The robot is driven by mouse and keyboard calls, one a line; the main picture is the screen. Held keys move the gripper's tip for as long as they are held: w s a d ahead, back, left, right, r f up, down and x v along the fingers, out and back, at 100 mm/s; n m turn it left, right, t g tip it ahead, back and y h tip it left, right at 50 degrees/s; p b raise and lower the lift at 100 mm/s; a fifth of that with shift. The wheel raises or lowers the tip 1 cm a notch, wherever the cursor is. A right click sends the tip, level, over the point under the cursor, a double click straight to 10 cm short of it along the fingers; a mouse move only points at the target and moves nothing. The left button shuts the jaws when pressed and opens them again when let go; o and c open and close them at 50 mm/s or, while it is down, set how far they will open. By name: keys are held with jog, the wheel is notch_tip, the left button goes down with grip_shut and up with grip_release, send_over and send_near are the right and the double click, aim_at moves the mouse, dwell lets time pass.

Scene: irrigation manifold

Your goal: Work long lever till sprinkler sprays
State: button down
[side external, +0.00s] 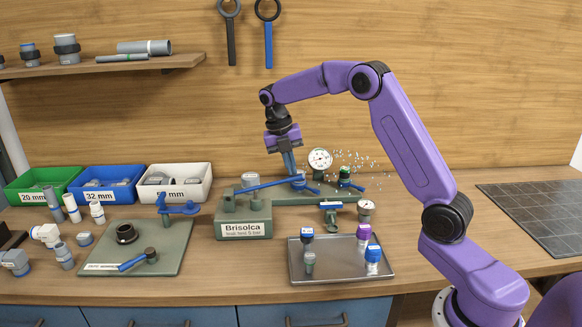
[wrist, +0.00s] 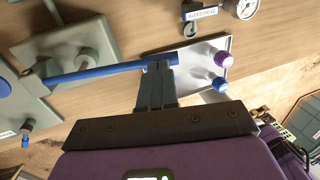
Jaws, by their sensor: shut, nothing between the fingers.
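The long blue lever (side external: 262,185) runs from the grey-green Brisolca test unit (side external: 245,215) and rises slightly to the right. My gripper (side external: 291,174) is shut and empty, pointing down at the lever's far right end. In the wrist view the lever (wrist: 100,72) crosses to the fingertips (wrist: 160,66), which are at its end; whether they press on it I cannot tell. A small green-topped fitting (side external: 345,173), apparently the sprinkler, stands right of the gripper. Pale droplets hang in the air above and around it, so spray shows. A round dial gauge (side external: 319,160) stands behind.
A metal tray (side external: 340,275) with several capped fittings lies in front. A green-grey plate (side external: 180,262) with a short blue-handled part is at the left. Labelled bins (side external: 108,196) stand at the back left. A dark grid mat (side external: 535,215) lies at the right.

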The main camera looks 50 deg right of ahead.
jog(key=shift+f, duration=0.25)
jog(key=shift+s+d+f+t+y, duration=0.25)
jog(key=shift+f+t+y, duration=0.05)
jog(key=shift+f, duration=0.25)
jog(key=shift+s+d+f, duration=0.2)
jog(key=shift+f, duration=0.75)
jog(key=shift+s+d+f, duration=0.15)
jog(key=shift+s+f, duration=0.05)
jog(key=shift+f, duration=0.75)
jog(key=shift+s+d+f, duration=0.2)
jog(key=shift+f, duration=0.75)
jog(key=shift+r, duration=0.1)
notch_tip(320, 180, up, 15)
jog(key=shift+t, duration=0.3)
